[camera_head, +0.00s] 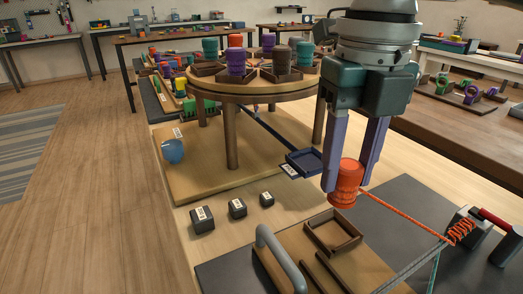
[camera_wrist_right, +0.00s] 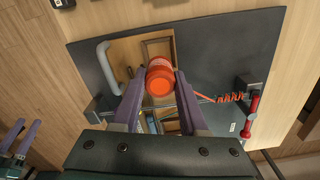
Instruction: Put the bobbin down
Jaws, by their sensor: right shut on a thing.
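The orange bobbin (camera_head: 345,184) is held between the two purple fingers of my right gripper (camera_head: 347,180), which is shut on it. It hangs upright above the grey board. In the right wrist view the bobbin (camera_wrist_right: 160,78) sits between the fingertips (camera_wrist_right: 160,76). An orange cord runs from it right to a coil at a clamp with a red handle (camera_head: 497,220). A small empty brown square tray (camera_head: 333,232) lies below and slightly left of the bobbin. Purple fingers of my left gripper (camera_wrist_right: 17,138) show at the left edge of the right wrist view; their gap is unclear.
A round wooden stand (camera_head: 255,88) holds several coloured bobbins in brown trays. A blue tray (camera_head: 305,162) sits near the gripper. Three dark labelled blocks (camera_head: 237,208) and a blue mug (camera_head: 173,151) stand left. A grey curved handle (camera_head: 280,255) rises beside the brown tray.

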